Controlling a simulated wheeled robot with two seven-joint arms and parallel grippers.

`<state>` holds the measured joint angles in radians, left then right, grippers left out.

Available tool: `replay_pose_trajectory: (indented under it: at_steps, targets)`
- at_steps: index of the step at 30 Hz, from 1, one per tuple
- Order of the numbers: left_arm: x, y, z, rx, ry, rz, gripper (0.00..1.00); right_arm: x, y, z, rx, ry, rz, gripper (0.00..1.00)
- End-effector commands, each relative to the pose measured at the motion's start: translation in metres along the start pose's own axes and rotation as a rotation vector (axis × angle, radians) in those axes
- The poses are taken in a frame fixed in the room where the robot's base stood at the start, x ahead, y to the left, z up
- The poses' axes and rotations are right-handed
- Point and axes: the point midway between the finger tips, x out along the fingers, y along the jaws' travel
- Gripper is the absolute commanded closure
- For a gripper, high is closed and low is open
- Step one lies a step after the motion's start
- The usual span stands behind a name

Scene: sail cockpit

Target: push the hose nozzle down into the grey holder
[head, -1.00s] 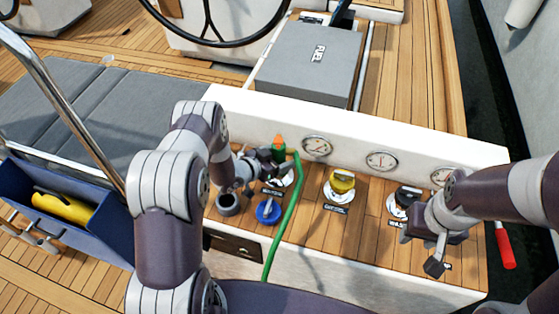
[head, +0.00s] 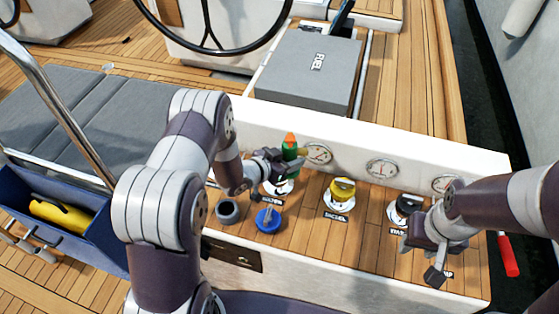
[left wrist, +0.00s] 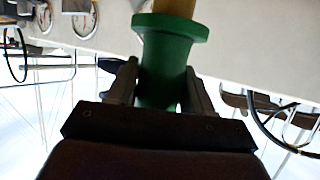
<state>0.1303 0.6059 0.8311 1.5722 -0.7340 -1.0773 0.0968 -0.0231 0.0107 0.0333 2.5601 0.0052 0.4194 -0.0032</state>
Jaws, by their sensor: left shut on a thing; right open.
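The hose nozzle (head: 290,148) is green with an orange tip and a brass-coloured part on its right side. My left gripper (head: 279,160) is shut on it, holding it above the console. In the left wrist view the green body (left wrist: 168,60) sits between both fingers, with a tan part beyond its flange. The grey holder (head: 228,212) is a round, open-topped cup on the wooden deck. It stands left of and nearer than the nozzle and looks empty. My right gripper (head: 422,260) is open and empty over the console's right end.
Beside the holder lies a blue cap (head: 268,219). A yellow cap (head: 342,190) and a black cap (head: 407,205) stand to the right. A white wall with gauges (head: 381,167) rises behind. A blue bin (head: 95,232) with a yellow thing is at left.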

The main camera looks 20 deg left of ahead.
Motion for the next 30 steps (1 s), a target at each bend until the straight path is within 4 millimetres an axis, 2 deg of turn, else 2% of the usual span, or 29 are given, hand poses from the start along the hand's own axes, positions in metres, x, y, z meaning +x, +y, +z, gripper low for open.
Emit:
replay_pose_trajectory:
  at_steps: [3,6,10,14,21,30]
  targets:
    - [-0.001,0.031,-0.02,0.006,0.006,0.005,1.0,0.005,0.0,0.001,0.0,0.0,0.0,0.57]
    - [-0.002,0.052,-0.034,0.005,0.005,0.004,1.0,0.007,0.0,0.001,0.0,0.0,0.0,0.57]
    - [-0.004,0.07,-0.046,0.003,0.004,0.002,1.0,0.008,0.0,0.001,0.0,0.0,0.0,0.57]
    - [-0.007,0.077,-0.058,0.002,0.005,0.0,1.0,0.002,0.0,0.0,0.0,0.0,0.0,0.57]
    - [-0.017,0.078,-0.08,0.002,0.003,-0.001,1.0,-0.017,0.0,-0.002,0.0,0.0,0.0,0.57]
    - [-0.016,0.078,-0.079,0.001,0.003,-0.001,1.0,-0.015,0.0,-0.002,0.0,0.0,0.0,0.57]
